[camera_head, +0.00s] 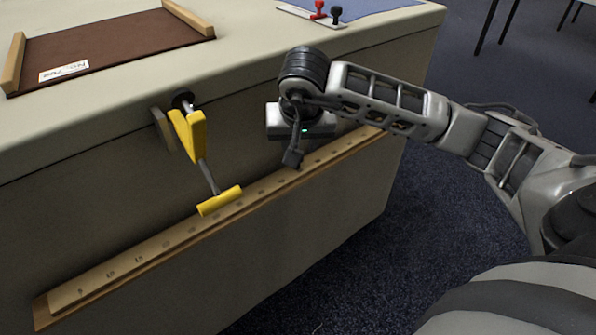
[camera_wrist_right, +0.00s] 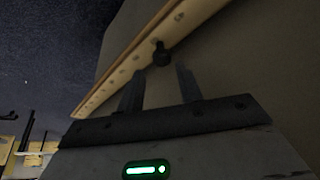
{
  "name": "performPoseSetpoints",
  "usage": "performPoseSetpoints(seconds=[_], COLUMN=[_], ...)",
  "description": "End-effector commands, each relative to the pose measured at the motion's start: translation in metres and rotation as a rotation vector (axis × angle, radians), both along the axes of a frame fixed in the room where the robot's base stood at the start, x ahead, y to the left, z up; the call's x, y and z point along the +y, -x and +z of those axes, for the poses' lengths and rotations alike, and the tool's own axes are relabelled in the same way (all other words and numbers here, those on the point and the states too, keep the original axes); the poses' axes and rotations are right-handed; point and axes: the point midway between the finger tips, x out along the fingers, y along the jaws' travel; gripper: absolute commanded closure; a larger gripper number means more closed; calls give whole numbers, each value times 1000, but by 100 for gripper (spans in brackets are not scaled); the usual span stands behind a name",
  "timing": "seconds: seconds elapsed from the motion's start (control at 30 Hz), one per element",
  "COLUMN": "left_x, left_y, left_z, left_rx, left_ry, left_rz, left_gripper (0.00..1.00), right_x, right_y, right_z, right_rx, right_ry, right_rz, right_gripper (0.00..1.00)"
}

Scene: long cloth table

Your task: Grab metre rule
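The metre rule (camera_head: 165,246) is a long pale wooden strip with dark numbers. It lies along a wooden ledge on the table's front side, running from lower left to upper right. A yellow clamp (camera_head: 219,200) has its yellow pad against the rule near the middle. My right gripper (camera_head: 292,160) is at the rule's upper right half. In the right wrist view its two dark fingers (camera_wrist_right: 159,82) stand apart, with the pale strip (camera_wrist_right: 140,70) just beyond them. A dark knob (camera_wrist_right: 161,54) shows between the fingertips. Nothing is visibly held. My left gripper is out of view.
The cloth table (camera_head: 110,115) fills the left. On it lie a brown board (camera_head: 110,45) with wooden side bars and a label, and a blue pad (camera_head: 365,6) with red and black stamps (camera_head: 319,10). Dark carpet (camera_head: 440,215) is clear to the right.

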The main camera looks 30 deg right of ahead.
Motion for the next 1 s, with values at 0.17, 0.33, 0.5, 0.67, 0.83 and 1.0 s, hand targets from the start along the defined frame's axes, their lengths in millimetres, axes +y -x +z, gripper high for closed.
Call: performPoseSetpoints(seconds=[0.17,0.33,0.5,0.67,0.83,1.0], left_x=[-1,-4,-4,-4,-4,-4], left_y=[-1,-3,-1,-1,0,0], left_z=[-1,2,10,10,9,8], left_rx=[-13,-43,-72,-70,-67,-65], left_ry=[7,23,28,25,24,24], left_rz=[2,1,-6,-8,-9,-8], left_gripper=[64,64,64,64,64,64], right_x=[0,-3,-6,-6,-6,-6], right_y=[-3,-11,-15,-15,-15,-15], right_z=[-16,-42,-50,-49,-49,-48], right_rx=[3,2,0,0,0,-3], right_ry=[-2,-2,-1,-1,-1,-1], right_rz=[0,-2,0,0,0,0], right_gripper=[64,64,64,67,100,100])
